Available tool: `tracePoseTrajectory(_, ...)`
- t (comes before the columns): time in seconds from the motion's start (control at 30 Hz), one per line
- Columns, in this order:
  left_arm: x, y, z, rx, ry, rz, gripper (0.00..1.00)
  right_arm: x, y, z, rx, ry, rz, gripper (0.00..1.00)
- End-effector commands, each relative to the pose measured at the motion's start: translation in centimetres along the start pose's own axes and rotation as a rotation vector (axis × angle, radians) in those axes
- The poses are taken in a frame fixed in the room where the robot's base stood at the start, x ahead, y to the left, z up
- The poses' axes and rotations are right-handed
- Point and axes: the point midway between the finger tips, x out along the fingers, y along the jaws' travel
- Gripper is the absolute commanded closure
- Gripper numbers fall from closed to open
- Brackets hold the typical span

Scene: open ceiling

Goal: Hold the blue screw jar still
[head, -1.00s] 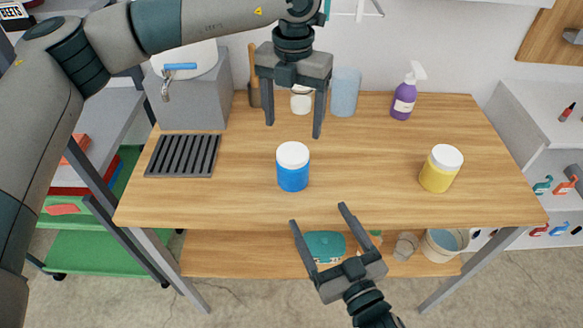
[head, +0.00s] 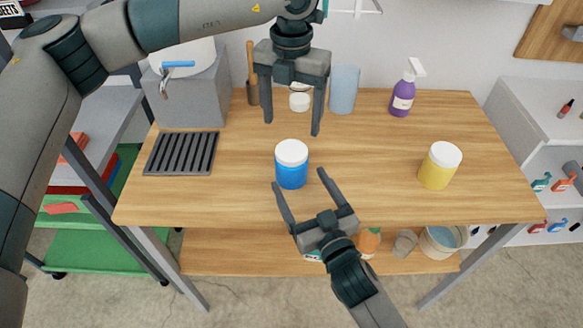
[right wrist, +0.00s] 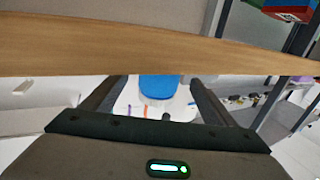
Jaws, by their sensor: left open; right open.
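The blue screw jar (head: 291,175) stands upright on the wooden table near its front edge, with a white lid on top. My right gripper (head: 299,178) is open in front of the jar, its fingertips low by the jar's near side. In the right wrist view, which looks upside down, a blue shape that looks like the jar (right wrist: 158,87) shows between the two spread fingers (right wrist: 150,90). My left gripper (head: 291,128) is open and empty, pointing down, above and behind the jar in the picture.
A yellow jar (head: 439,168) stands to the right on the table (head: 370,160). A dark grate (head: 181,154) lies left, before a grey tap block (head: 190,100). A purple spray bottle (head: 403,92), blue cylinder (head: 343,90) and white-lidded jar (head: 300,102) stand at the back.

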Motion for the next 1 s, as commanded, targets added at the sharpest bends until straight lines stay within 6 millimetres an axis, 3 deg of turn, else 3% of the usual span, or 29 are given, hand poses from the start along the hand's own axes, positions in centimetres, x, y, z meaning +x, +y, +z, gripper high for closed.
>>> tracePoseTrajectory(0.2, 0.0, 0.0, 0.0, 0.0, 0.0, 0.0, 0.29, 3.7, 0.0, -0.1, -0.002, 0.002, 0.0, 0.2)
tracePoseTrajectory(0.43, 0.0, 0.0, 0.0, 0.0, 0.0, 0.0, 0.29, 6.4, 0.0, -0.1, -0.001, 0.001, 0.0, 0.2)
tracePoseTrajectory(0.93, 0.0, 0.0, 0.0, 0.0, 0.0, 0.0, 0.29, 7.4, 0.0, 0.0, 0.0, 0.0, 0.0, 0.2)
tracePoseTrajectory(1.0, 0.0, 0.0, 0.0, 0.0, 0.0, 0.0, 0.29, 7.4, 0.0, 0.0, 0.0, 0.0, 0.0, 0.37)
